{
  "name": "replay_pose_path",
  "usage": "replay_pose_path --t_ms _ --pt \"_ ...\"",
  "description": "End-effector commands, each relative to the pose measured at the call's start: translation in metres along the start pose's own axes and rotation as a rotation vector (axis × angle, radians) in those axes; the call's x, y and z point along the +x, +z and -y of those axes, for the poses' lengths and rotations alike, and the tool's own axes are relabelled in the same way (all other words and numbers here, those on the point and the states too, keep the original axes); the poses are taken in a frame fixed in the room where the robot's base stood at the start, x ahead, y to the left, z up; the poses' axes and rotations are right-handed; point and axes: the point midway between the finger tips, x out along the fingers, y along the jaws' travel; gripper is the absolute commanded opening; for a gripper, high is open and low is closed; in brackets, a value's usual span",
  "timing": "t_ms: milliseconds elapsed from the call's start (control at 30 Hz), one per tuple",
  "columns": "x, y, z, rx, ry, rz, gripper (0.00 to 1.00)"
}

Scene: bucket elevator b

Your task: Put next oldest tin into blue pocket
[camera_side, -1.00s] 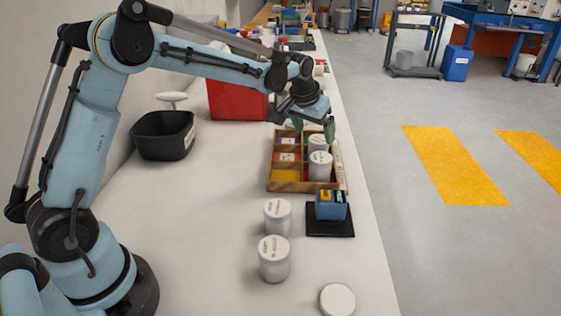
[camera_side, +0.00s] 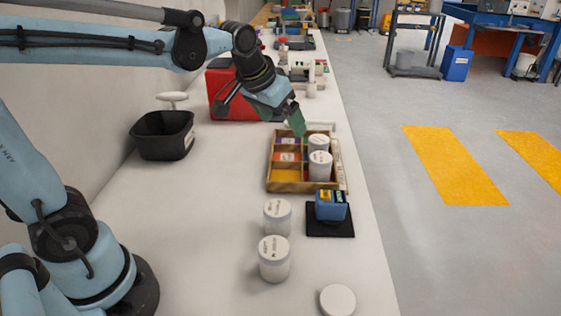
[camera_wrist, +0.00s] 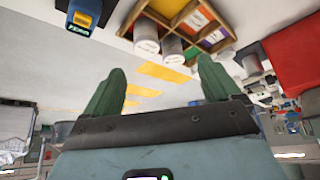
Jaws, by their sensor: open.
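My gripper (camera_side: 262,108) is open and empty, tilted beyond and left of the wooden tray. Its green fingers stand wide apart in the wrist view (camera_wrist: 160,86). The divided wooden tray (camera_side: 292,187) has purple, orange-red and yellow pockets showing. Two white tins stand in its right column, the far tin (camera_side: 319,144) and the near tin (camera_side: 320,168). Two more labelled white tins stand on the table in front, one (camera_side: 278,218) behind the other (camera_side: 274,262). Label dates are too small to read. I cannot make out a blue pocket; the tins cover part of the right column.
A blue device (camera_side: 331,208) sits on a black pad (camera_side: 331,230) near the table's right edge. A round white disc (camera_side: 337,300) lies at the front. A black bin (camera_side: 163,137) and a red box (camera_side: 233,95) stand left.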

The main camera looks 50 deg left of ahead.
Motion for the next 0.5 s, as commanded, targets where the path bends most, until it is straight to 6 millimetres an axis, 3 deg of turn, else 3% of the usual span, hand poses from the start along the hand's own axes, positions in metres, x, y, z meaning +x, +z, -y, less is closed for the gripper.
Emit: replay_pose_path --t_ms 100,300,500 --pt "-0.013 0.035 -0.003 0.019 0.011 -0.030 0.90" --pt "-0.020 0.088 -0.006 0.048 0.027 -0.079 0.90" --pt "-0.017 0.120 -0.008 0.066 0.037 -0.110 0.90"
